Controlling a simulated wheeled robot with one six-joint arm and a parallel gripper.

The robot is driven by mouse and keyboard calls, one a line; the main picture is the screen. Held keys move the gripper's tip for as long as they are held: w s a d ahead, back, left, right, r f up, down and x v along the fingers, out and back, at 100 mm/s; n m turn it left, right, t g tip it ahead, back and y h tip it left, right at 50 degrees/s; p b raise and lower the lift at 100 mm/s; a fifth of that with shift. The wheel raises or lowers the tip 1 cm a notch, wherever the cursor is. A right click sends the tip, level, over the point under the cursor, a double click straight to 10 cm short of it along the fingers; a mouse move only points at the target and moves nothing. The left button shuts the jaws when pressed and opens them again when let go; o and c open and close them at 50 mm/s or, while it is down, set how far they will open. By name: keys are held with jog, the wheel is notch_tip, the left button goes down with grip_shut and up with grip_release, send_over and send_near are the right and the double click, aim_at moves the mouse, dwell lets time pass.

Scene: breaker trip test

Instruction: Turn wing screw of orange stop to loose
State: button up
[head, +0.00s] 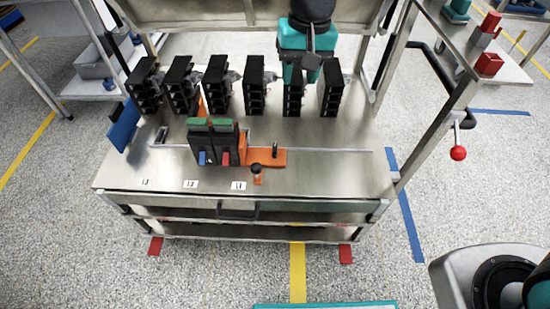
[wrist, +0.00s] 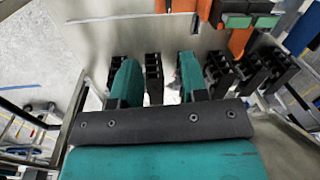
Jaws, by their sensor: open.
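The orange stop (head: 265,157) lies on the metal bench top, against the right side of two black breakers. A small dark upright piece (head: 275,149) stands on it, and a black knob (head: 256,168) with an orange base sits at its front; I cannot tell which is the wing screw. The orange stop also shows, partly cut off, at the top edge of the wrist view (wrist: 180,5). My gripper (head: 309,65), teal, is open over the back row of black blocks, behind and right of the stop. Its two fingers (wrist: 158,82) are apart, with nothing held between them.
Several black blocks (head: 254,85) stand in a row at the back. The two breakers (head: 213,142) have green tops and blue and red levers. A thin rail (head: 340,151) runs right from the stop. The bench's front right is clear. A red-knobbed handle (head: 458,152) hangs at right.

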jog(key=m+h+b, duration=0.1)
jog(key=m+b, duration=0.1)
send_near(275, 147)
notch_tip(275, 147, down, 10)
jog(key=shift+f+b, duration=0.1)
jog(key=shift+b, duration=0.35)
grip_shut()
